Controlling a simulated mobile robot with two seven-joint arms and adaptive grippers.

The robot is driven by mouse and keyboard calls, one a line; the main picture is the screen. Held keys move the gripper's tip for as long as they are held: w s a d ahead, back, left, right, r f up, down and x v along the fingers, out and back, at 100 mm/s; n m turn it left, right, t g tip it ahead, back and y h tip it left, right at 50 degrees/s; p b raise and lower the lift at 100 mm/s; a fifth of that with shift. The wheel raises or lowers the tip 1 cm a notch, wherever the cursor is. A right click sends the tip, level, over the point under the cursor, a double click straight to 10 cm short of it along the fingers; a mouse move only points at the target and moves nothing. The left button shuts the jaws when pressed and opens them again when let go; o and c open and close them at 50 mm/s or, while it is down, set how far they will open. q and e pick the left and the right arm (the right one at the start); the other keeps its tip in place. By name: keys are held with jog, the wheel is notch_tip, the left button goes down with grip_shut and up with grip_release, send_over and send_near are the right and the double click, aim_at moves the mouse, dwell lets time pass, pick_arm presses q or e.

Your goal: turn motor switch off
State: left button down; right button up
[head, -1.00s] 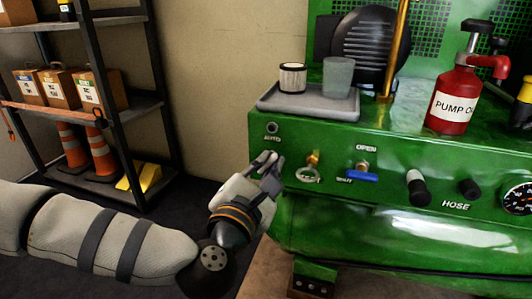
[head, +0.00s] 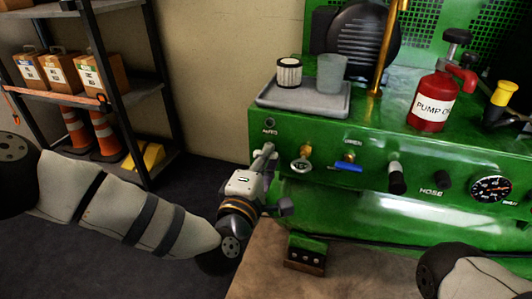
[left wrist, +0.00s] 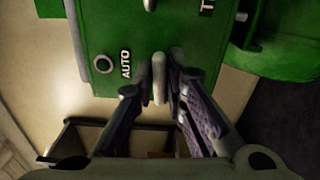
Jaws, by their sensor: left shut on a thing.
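A pale metal toggle lever (left wrist: 158,70), which I take as the motor switch, sticks out of the green machine's front panel (left wrist: 110,25) beside the AUTO label. My left gripper (head: 269,158) is at the panel's left end, just below AUTO. In the left wrist view its two fingers (left wrist: 157,85) stand on either side of the lever, shut on it. In the head view the gripper hides the lever. My right gripper is not in view; only part of an arm shows at the lower right.
A ring-handled brass fitting (head: 301,161) and a blue-handled valve (head: 348,163) sit close right of my left gripper. A grey tray (head: 305,98) and red pump can (head: 431,105) stand on top. A shelf (head: 135,100) stands left.

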pick_arm(q)
jog(key=shift+m, duration=0.5)
jog(key=shift+a, duration=0.1)
jog(key=c, duration=1.7)
grip_release()
jog(key=shift+o, duration=0.2)
jog(key=v, duration=1.2)
